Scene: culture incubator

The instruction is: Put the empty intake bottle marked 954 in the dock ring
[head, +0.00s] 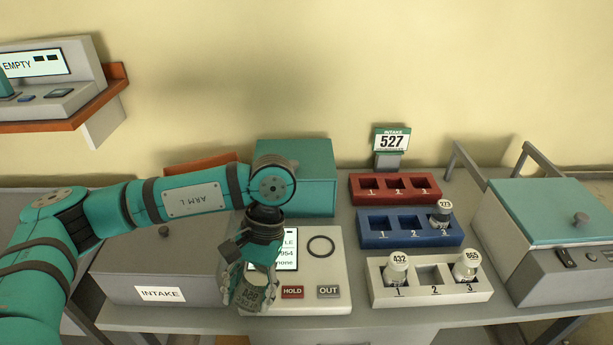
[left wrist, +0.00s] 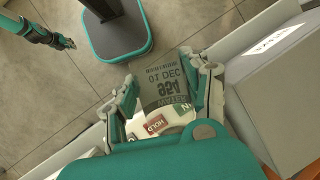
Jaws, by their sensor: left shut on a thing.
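My left gripper (head: 250,282) is shut on the intake bottle marked 954. The dock ring (head: 321,246), a dark circle on the console top, lies to the right of the gripper and looks empty. My right gripper (left wrist: 64,43) seems to show small at the top left of the left wrist view; its jaws are unclear.
The console (head: 338,285) has a screen, a red HOLD key (head: 292,292) and a grey OUT key (head: 328,291). Right of it stand a white rack (head: 432,296) with two bottles, a blue rack (head: 380,238) with one, and an empty red rack (head: 425,196). A grey INTAKE box (head: 125,275) is left.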

